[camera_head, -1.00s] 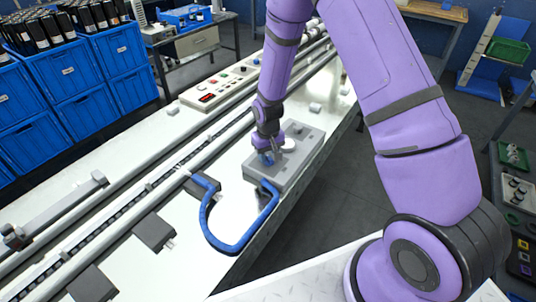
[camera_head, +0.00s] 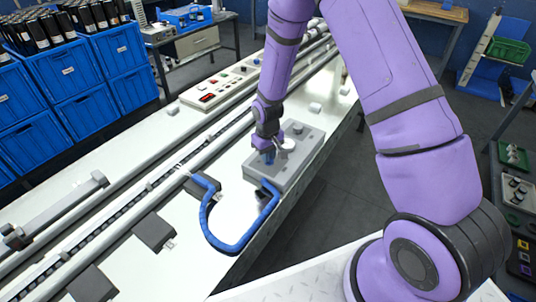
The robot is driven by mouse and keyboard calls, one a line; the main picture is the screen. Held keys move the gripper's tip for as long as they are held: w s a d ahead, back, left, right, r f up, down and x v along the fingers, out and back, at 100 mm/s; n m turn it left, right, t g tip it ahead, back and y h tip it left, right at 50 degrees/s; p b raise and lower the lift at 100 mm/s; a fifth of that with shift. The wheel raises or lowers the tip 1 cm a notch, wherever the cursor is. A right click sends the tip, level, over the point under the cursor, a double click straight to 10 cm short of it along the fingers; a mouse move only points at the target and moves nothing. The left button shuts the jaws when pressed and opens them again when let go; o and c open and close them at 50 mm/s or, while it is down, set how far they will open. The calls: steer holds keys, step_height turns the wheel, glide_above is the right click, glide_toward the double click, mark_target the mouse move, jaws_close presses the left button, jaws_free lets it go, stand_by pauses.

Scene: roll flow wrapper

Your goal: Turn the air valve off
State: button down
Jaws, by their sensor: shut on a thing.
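A grey air unit box (camera_head: 290,160) sits on the white machine bed near its front edge. A small blue valve handle (camera_head: 268,158) stands on top of the box toward its left end. My gripper (camera_head: 267,153) points down over the box and is shut on the blue handle; its fingertips partly hide it. A round pale gauge-like disc (camera_head: 287,145) is just right of my gripper. A blue hose (camera_head: 240,245) loops from the box's front end to a dark block on the bed.
A control panel (camera_head: 212,97) with buttons and a red display lies behind the box. Long rails (camera_head: 130,205) run along the bed. Blue crates (camera_head: 75,75) with dark rolls stand at the left. Dark floor is open to the right of the bed.

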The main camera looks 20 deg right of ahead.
steer(key=n, duration=0.5)
steer(key=shift+s+a, duration=0.1)
steer(key=shift+a, duration=0.05)
steer(key=shift+s+n, duration=0.1)
steer(key=shift+n, duration=2.3)
steer(key=c, duration=1.1)
jaws_free()
steer(key=shift+c, duration=0.2)
steer(key=shift+a+r, duration=0.1)
step_height(320, 180, up, 11)
steer(key=shift+f, duration=0.2)
